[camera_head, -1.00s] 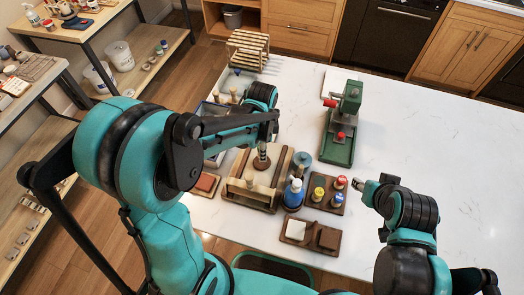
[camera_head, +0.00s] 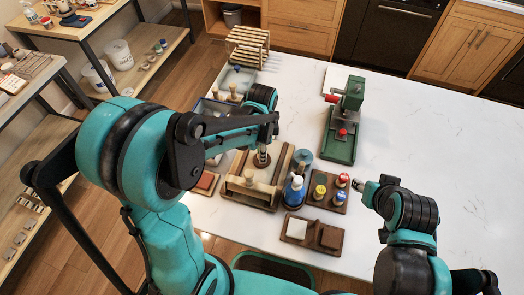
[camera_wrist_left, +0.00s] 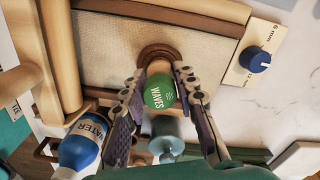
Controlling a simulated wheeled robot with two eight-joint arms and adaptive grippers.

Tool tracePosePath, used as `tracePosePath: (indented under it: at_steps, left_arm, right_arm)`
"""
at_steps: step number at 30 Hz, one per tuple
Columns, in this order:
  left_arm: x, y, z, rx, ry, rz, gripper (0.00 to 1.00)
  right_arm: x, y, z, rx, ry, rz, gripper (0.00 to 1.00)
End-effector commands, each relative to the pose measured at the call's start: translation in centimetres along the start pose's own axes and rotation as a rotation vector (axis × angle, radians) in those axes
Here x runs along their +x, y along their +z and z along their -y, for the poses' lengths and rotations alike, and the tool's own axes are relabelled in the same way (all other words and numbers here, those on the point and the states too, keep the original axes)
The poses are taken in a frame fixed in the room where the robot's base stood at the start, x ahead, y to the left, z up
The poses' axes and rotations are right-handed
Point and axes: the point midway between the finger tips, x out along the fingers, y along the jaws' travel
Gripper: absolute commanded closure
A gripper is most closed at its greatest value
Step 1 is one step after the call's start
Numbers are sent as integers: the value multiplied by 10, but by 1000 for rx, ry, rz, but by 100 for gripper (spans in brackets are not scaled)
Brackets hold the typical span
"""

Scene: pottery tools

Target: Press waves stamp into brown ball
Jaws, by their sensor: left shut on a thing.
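The waves stamp (camera_wrist_left: 160,92) has a round green top with white lettering and stands between the two fingers of my left gripper (camera_wrist_left: 157,84) in the left wrist view. That gripper is shut on the stamp. In the head view the stamp (camera_head: 262,158) hangs below my left gripper (camera_head: 268,138), over the wooden board. A round brown piece (camera_wrist_left: 158,51) lies on the pale board surface right behind the stamp in the wrist view. The stamp hides part of it, and I cannot tell whether they touch. My right gripper (camera_head: 361,185) is away to the right, its finger opening unclear.
A blue water bottle (camera_head: 295,190) stands close by the board, next to a tray of capped bottles (camera_head: 327,193). A green press (camera_head: 342,125) stands behind. A wooden rack (camera_head: 248,45) is at the back left. The white table is clear at right.

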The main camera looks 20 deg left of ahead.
Motion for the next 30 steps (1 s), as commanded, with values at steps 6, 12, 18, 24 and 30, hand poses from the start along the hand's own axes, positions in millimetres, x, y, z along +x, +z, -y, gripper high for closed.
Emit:
tracePosePath:
  at_steps: [6, 12, 18, 24, 30]
  left_arm:
    - [4, 0, 0, 0, 0, 0, 96]
    - [7, 0, 0, 0, 0, 0, 96]
    - [10, 0, 0, 0, 0, 0, 96]
    - [10, 0, 0, 0, 0, 0, 96]
    - [10, 0, 0, 0, 0, 0, 96]
  right_arm:
    - [3, 2, 0, 0, 0, 0, 57]
    - [5, 4, 0, 0, 0, 0, 57]
    - [7, 5, 0, 0, 0, 0, 57]
    - [7, 5, 0, 0, 0, 0, 57]
    - [7, 5, 0, 0, 0, 0, 57]
